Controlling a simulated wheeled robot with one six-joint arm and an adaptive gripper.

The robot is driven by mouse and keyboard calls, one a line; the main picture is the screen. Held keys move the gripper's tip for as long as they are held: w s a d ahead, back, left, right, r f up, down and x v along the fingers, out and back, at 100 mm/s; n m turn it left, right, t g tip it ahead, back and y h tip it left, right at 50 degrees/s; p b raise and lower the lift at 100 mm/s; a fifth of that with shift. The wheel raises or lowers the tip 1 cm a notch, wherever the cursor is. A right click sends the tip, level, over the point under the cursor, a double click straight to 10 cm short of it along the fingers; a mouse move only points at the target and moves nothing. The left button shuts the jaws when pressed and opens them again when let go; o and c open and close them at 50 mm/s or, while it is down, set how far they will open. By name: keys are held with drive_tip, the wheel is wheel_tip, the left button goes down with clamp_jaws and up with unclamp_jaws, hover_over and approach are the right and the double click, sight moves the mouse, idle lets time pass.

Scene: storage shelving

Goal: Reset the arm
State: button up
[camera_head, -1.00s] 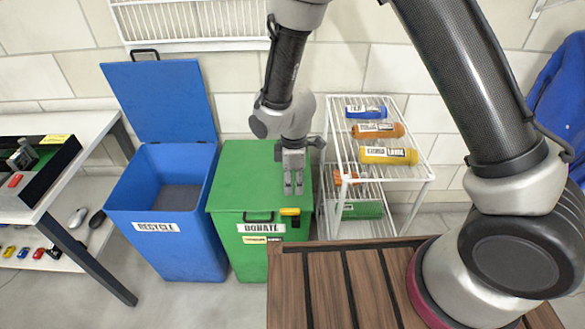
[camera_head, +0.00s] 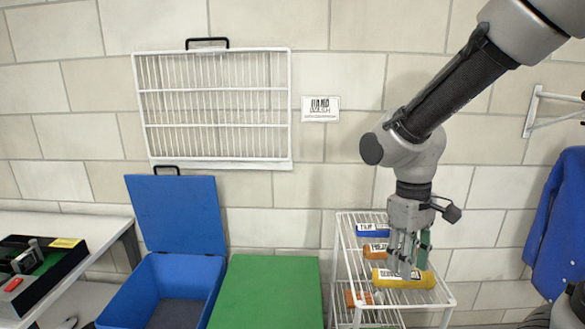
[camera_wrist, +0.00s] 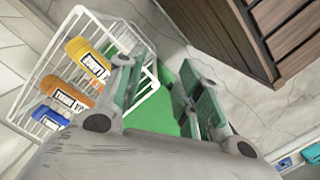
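My gripper (camera_head: 405,268) hangs at the end of my arm, in front of the white wire rack in the head view. Its fingers point down and overlap the yellow bottle in the picture. In the wrist view my gripper (camera_wrist: 165,80) shows two fingers with greenish pads standing apart. Nothing is held between them, and a green surface shows through the gap below.
The white wire rack (camera_head: 343,262) holds a blue bottle (camera_head: 373,230), an orange bottle (camera_head: 375,250) and a yellow bottle (camera_head: 420,279) on top. A green bin (camera_head: 265,292) and an open blue bin (camera_head: 150,285) stand left. A wooden surface (camera_wrist: 290,35) shows in the wrist view.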

drive_tip(key=s+d+r+m+t, duration=0.2)
drive_tip(key=s+d+r+m, duration=0.1)
drive_tip(key=d+r, duration=0.3)
drive_tip(key=s+d+r+m+t, duration=0.3)
drive_tip(key=s+d+r, duration=0.1)
drive_tip(key=d+r, duration=0.2)
drive_tip(key=shift+s+d+r+t+y, duration=0.3)
drive_tip(key=shift+d+r, duration=0.05)
drive_tip(key=shift+d, duration=0.25)
drive_tip(key=shift+c, duration=0.4)
